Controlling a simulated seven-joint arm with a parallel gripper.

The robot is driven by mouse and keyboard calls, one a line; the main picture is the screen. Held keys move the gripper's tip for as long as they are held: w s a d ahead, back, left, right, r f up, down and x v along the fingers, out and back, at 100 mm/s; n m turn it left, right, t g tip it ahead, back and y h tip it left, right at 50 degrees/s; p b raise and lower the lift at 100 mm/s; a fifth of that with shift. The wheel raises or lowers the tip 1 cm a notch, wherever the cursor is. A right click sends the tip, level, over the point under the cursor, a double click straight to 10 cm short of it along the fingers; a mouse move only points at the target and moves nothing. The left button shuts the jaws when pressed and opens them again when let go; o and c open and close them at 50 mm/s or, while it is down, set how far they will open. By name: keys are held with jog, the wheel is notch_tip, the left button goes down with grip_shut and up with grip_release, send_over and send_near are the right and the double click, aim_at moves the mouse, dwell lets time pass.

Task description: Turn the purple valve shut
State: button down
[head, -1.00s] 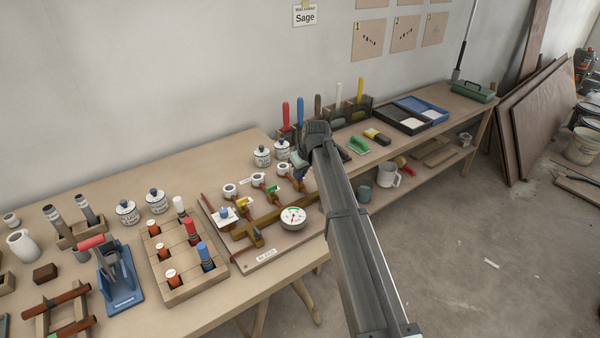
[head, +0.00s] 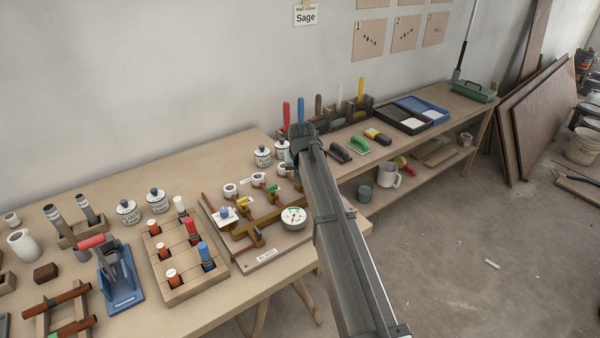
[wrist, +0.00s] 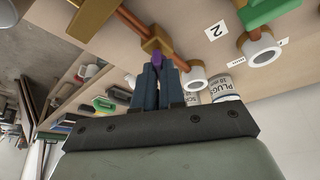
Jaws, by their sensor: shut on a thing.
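The purple valve handle (wrist: 173,73) shows in the wrist view as a small patch between the fingertips. It sits on a brass valve body on a copper pipe. My gripper (wrist: 165,78) is shut on the handle, and its dark blue fingers cover most of it, so its angle is hard to tell. In the head view my arm hides the purple valve at the right end of the valve board (head: 262,259). A green valve handle (wrist: 268,10) and a white-ended pipe (wrist: 262,50) are beside it in the wrist view.
A round gauge (head: 293,218) and a yellow valve handle (head: 243,202) are on the board. White jars (head: 262,156) stand behind it. A block rack (head: 188,262) stands to the left. A tool rack and trays (head: 410,113) lie to the right.

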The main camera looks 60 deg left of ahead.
jog(key=m+h, duration=0.1)
jog(key=m, duration=0.2)
jog(key=m+t+h, duration=0.1)
jog(key=m, duration=0.2)
jog(key=shift+s+a+t, duration=0.1)
jog(key=shift+a+t, duration=0.1)
jog(key=shift+t, duration=0.1)
jog(key=m+h, duration=0.1)
jog(key=m, duration=0.2)
jog(key=m+h, duration=0.1)
jog(key=m, duration=0.1)
jog(key=shift+m, duration=0.4)
jog(key=c, duration=1.2)
grip_release()
jog(key=v, duration=1.3)
jog(key=shift+s+a+r, duration=0.1)
jog(key=shift+s+r, duration=0.15)
jog(key=shift+s, duration=0.25)
